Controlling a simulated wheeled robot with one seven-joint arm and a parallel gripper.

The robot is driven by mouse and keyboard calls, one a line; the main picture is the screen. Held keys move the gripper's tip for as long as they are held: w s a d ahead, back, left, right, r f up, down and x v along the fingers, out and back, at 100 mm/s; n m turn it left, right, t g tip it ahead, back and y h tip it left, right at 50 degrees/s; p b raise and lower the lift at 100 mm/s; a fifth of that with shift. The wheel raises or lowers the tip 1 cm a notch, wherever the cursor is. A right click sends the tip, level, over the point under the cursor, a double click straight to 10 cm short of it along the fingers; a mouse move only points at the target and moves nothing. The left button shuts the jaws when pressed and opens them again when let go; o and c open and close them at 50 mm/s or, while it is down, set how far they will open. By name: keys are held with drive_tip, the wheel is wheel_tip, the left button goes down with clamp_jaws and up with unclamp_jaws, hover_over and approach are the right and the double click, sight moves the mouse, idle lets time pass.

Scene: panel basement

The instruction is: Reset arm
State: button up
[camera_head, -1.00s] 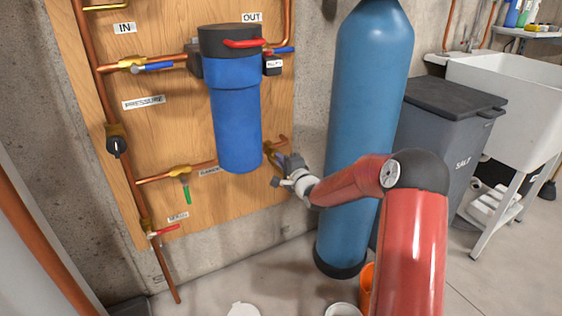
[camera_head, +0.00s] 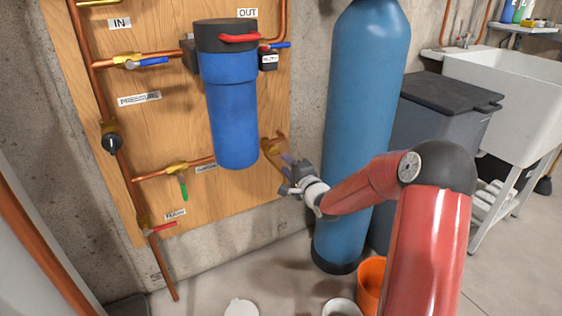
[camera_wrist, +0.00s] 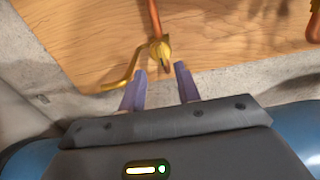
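My gripper (camera_head: 287,172) is at the end of my red arm, in front of the lower right part of the wooden panel (camera_head: 235,195). In the wrist view its two purple fingers (camera_wrist: 160,88) stand apart with nothing between their tips. A yellow valve (camera_wrist: 158,52) on a copper pipe lies just beyond the fingertips, with its yellow handle (camera_wrist: 118,75) reaching down to the left. In the head view this valve (camera_head: 268,147) is partly hard to make out behind the gripper. I cannot tell whether the fingers touch it.
A blue filter housing (camera_head: 232,115) hangs on the panel left of my gripper. A tall blue tank (camera_head: 365,90) stands close behind my arm. An orange bucket (camera_head: 369,278), a white bucket (camera_head: 341,308), a grey salt bin (camera_head: 440,115) and a white sink (camera_head: 505,95) are nearby.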

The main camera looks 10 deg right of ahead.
drive_tip(key=shift+v, duration=0.9)
drive_tip(key=s+a+r+n+g+h, duration=0.1)
drive_tip(key=s+n+g, duration=0.3)
drive_tip(key=s, duration=0.9)
drive_tip(key=s+r+n+g+h, duration=0.2)
drive_tip(key=s+n, duration=0.3)
drive_tip(key=s, duration=0.9)
drive_tip(key=s+a+r+n+g+h, duration=0.1)
drive_tip(key=s+r+n+g, duration=0.3)
drive_tip(key=s, duration=1)
drive_tip(key=shift+a+n+g+h, duration=0.35)
drive_tip(key=shift+n+g+h, duration=0.45)
